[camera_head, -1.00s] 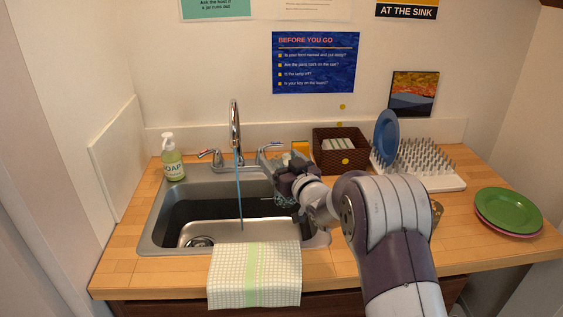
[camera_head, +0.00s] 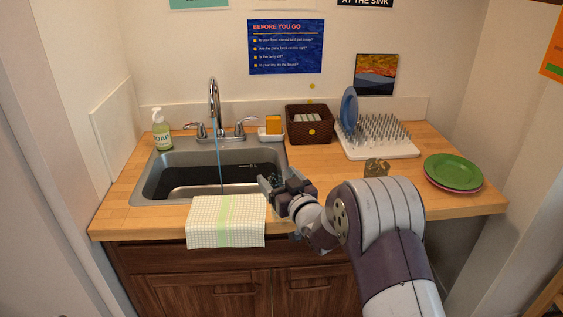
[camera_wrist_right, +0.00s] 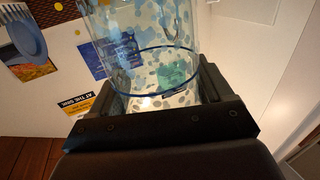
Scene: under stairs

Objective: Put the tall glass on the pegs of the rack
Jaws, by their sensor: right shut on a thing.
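My right gripper (camera_head: 272,184) is over the front right corner of the sink in the head view. In the right wrist view, it is shut on the tall glass (camera_wrist_right: 150,60), which is clear with blue and pale speckles and a dark blue ring. In the head view the glass is mostly hidden by the gripper. The rack (camera_head: 400,151) is a white board with rows of grey pegs at the back right of the counter, well apart from the gripper. A blue plate (camera_head: 348,107) stands upright at its left end. My left gripper is out of view.
The sink (camera_head: 150,180) has a faucet (camera_head: 214,95) with water running. A brown basket (camera_head: 309,124) and a sponge dish (camera_head: 270,136) stand behind. An amber tumbler (camera_head: 376,167) and stacked plates (camera_head: 453,169) are in front of the rack. A towel (camera_head: 226,221) hangs over the front edge.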

